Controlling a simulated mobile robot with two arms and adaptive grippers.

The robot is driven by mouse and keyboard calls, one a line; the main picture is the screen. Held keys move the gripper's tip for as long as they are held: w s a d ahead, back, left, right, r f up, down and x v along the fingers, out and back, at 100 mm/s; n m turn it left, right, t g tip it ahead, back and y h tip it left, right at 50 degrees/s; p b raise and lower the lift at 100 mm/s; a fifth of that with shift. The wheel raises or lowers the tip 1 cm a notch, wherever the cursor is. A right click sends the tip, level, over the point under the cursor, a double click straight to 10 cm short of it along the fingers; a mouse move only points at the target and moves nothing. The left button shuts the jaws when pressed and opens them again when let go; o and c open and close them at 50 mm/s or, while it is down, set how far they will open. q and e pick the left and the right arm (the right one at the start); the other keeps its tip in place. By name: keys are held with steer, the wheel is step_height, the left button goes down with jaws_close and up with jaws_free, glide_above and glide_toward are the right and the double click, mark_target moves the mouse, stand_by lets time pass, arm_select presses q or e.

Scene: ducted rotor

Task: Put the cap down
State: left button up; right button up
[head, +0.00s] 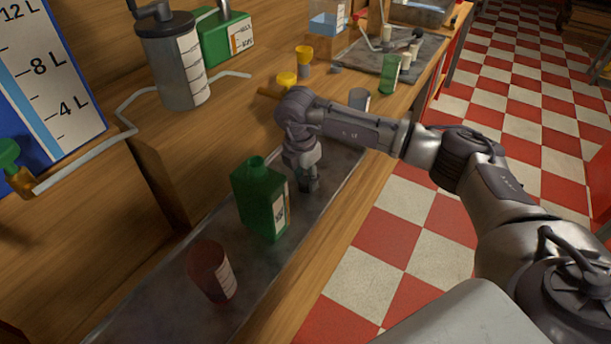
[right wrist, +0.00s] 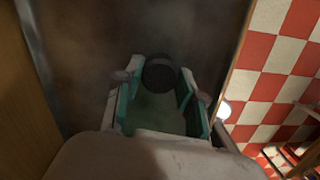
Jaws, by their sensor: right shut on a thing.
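My right gripper (head: 308,184) points down low over the grey metal tray (head: 150,300), just behind and right of the green bottle (head: 260,203). The right wrist view shows my right gripper (right wrist: 160,82) shut on a dark round cap (right wrist: 160,70) between its fingertips. In the head view the cap is mostly hidden by the fingers. I cannot tell whether the cap touches the tray. The green bottle stands upright with a white label, and its neck looks uncapped. My left gripper is not in view.
A brown-red labelled beaker (head: 210,270) stands on the tray in front of the bottle. A grey cup (head: 359,99) and a green beaker (head: 389,74) stand farther back. A metal canister (head: 178,62) and yellow-topped jar (head: 304,60) stand on the wooden bench. The tray's near end is bare.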

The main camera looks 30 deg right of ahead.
mark_target(301, 184)
steer(key=shift+f, duration=0.2)
steer(key=o, duration=0.7)
steer(key=shift+r, duration=0.1)
steer(key=shift+r, duration=0.2)
steer(key=r, duration=0.4)
steer(key=a+r+b, duration=0.1)
steer(key=r, duration=0.7)
steer(key=shift+s+a, duration=0.25)
steer(key=shift+f, duration=0.15)
